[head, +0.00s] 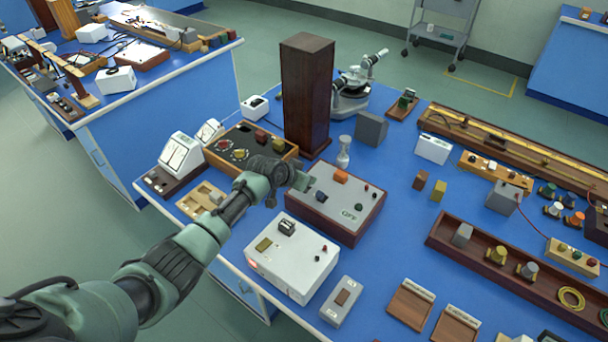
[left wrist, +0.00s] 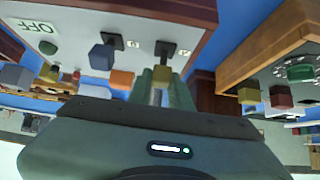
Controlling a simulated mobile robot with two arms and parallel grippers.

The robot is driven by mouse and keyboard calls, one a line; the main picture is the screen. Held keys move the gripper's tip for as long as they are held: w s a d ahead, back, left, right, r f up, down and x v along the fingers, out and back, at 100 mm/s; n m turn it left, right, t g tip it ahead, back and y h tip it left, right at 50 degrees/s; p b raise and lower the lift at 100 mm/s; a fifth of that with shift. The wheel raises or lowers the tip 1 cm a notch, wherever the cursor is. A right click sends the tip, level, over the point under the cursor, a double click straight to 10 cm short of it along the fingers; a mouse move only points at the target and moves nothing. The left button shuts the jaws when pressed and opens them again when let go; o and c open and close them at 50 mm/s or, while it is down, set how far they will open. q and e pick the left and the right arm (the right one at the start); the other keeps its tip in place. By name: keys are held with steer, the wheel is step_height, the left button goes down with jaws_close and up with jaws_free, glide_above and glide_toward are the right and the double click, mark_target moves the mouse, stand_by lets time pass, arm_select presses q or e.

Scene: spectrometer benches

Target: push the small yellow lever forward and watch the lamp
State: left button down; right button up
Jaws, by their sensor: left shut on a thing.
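A grey-topped control box with dark red wooden sides (head: 335,228) stands on the blue bench and is marked OFF. My left gripper (head: 302,181) is over its left edge. In the left wrist view, the small yellow lever (left wrist: 162,74) sits between my pale green fingers (left wrist: 162,92), which are shut on it. A black slot plate (left wrist: 165,48) shows beside it. A blue lever (left wrist: 102,57) and an orange block (left wrist: 122,79) are alongside. A dark green dome (head: 358,207) on the panel looks unlit; I cannot tell whether it is the lamp. My right gripper is not in view.
A tall brown wooden column (head: 306,95) stands just behind the box. A white instrument box (head: 291,258) is in front, and a wooden-framed panel (head: 246,139) is to the left.

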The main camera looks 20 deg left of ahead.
arm_select(q)
steer(key=shift+w+d+f+g+y+b, duration=0.1)
steer(key=shift+w+d+g+y+b, duration=0.15)
steer(key=shift+w+g+b, duration=0.4)
steer(key=g+b, duration=0.1)
steer(key=g+y+b, duration=0.1)
steer(key=b, duration=0.1)
steer(key=shift+w+d+f+g, duration=0.1)
steer(key=shift+w+f+g, duration=0.15)
steer(key=shift+w+f, duration=0.05)
steer(key=shift+w+r+g+b, duration=0.1)
steer(key=shift+g+b, duration=0.4)
steer(key=shift+b, duration=0.4)
steer(key=c, duration=1.3)
jaws_free()
steer(key=shift+r, duration=0.35)
steer(key=shift+v, duration=3.5)
